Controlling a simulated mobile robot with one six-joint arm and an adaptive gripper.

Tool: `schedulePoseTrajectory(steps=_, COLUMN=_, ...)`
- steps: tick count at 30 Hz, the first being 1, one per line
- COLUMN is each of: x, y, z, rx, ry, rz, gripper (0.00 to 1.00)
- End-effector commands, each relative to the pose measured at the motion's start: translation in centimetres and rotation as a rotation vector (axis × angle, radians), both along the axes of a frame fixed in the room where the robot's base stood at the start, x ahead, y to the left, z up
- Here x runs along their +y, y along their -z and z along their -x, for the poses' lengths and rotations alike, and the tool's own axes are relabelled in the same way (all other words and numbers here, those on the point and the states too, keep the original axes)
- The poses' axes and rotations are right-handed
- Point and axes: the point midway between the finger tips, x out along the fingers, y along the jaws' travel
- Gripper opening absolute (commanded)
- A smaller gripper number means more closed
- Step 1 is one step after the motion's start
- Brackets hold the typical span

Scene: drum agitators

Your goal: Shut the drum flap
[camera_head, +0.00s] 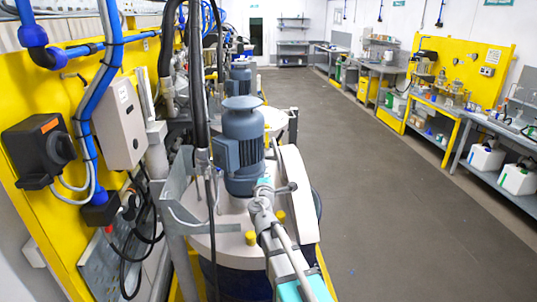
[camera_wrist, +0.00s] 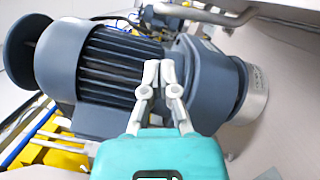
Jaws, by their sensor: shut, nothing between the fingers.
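The drum (camera_head: 235,283) has a dark blue body and a pale lid (camera_head: 205,245) with a blue-grey motor (camera_head: 240,150) standing on it. A pale curved panel at the lid's right side, which looks like the flap (camera_head: 298,195), appears raised and tilted up from the lid. My gripper is between the motor and this panel in the head view, its fingers hard to make out there. In the wrist view my gripper (camera_wrist: 159,68) is shut and empty, its grey fingertips in front of the motor (camera_wrist: 110,65). I cannot make out the flap in the wrist view.
A yellow wall panel (camera_head: 75,130) with a grey box (camera_head: 121,122), hoses and cables stands close on the left. More drums with motors (camera_head: 240,82) line up behind. The grey floor (camera_head: 380,200) to the right is clear, up to benches (camera_head: 465,115) along the right wall.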

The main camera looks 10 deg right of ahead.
Motion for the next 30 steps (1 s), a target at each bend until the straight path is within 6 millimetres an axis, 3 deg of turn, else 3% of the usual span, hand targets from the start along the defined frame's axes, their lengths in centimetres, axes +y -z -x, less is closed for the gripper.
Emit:
schedulePoseTrajectory(steps=17, x=0.3, y=-0.1, z=-0.6, rx=0.0, ry=-0.005, rz=0.001, gripper=0.0)
schedulePoseTrajectory(steps=30, x=-0.8, y=-0.5, z=-5.6, rx=0.0, ry=-0.005, rz=0.0, gripper=0.0)
